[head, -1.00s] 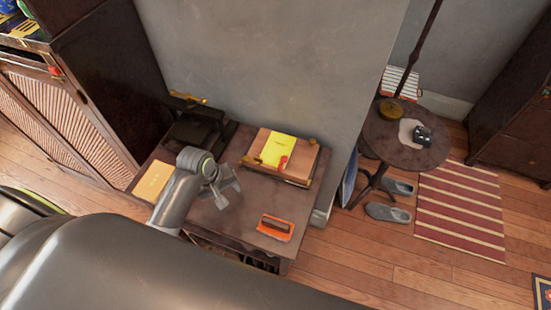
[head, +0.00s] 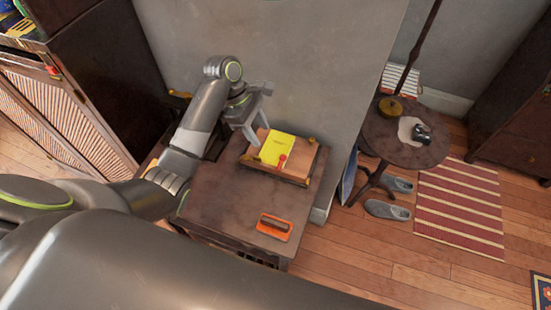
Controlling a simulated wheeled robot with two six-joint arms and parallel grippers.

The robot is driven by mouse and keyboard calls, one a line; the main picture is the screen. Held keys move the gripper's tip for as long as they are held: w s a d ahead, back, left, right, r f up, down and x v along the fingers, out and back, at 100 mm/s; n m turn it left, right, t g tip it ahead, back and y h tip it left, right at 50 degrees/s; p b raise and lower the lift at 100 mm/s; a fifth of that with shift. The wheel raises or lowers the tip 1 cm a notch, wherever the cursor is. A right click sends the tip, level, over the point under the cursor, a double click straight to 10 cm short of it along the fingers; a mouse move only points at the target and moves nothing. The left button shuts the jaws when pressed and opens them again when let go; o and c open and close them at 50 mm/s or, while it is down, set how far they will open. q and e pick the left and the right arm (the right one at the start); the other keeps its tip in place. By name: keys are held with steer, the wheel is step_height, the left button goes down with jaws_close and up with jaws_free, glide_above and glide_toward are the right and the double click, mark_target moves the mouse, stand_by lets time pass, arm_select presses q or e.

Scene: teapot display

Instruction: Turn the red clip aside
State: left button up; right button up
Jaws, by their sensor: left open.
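The red clip (head: 282,160) lies at the lower right edge of a yellow sheet or booklet (head: 273,147). The yellow piece rests on a brown wooden board (head: 301,159) with brass-coloured corners, on the dark table. My left gripper (head: 256,118) is open and empty, in front of the grey wall, up and to the left of the clip. One finger hangs near the left corner of the yellow piece; I cannot tell whether it touches. My right gripper is not in view.
An orange tray (head: 287,235) with a brown block (head: 273,223) sits at the table's (head: 225,205) front right. The grey wall (head: 310,70) stands behind the board. A round side table (head: 380,142) stands to the right. The table's middle is clear.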

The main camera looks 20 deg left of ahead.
mark_target(281, 161)
arm_select(q)
steer(key=x, duration=1.3)
steer(key=shift+f, duration=0.15)
steer(key=shift+c, duration=0.2)
steer(key=c, duration=0.9)
